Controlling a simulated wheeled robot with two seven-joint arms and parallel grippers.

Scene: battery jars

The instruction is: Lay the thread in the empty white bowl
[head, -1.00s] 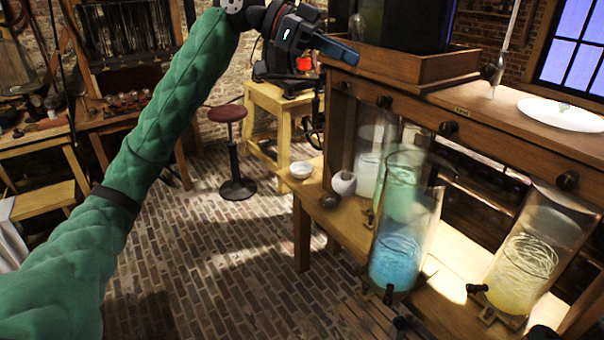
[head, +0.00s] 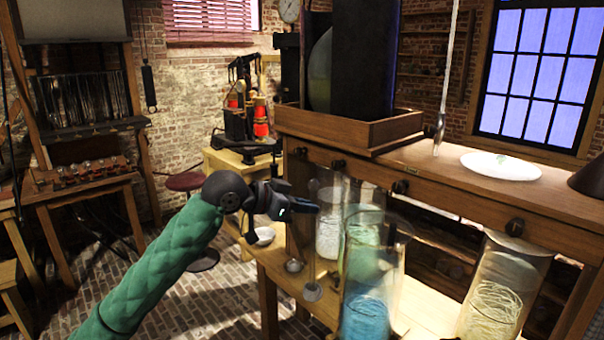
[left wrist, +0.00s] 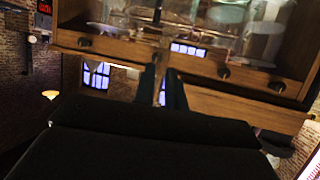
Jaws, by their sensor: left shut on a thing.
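A small white bowl (head: 265,236) stands near the left end of the wooden bench's lower shelf; its inside shows pale and empty. My left gripper (head: 308,207) is in front of the bench, up and to the right of the bowl and apart from it. Its closed fingers also show in the left wrist view (left wrist: 164,88). A faint vertical line, seemingly the thread (head: 312,255), runs below the fingertips toward a small grey round thing (head: 312,292); its grip point is too fine to make out. My right gripper is out of view.
Glass jars with blue (head: 365,315) and yellowish (head: 490,308) contents stand on the lower shelf, right of the bowl. The upper bench top carries a wooden tray (head: 350,130) and a white plate (head: 500,166). A stool (head: 185,181) stands behind my left arm.

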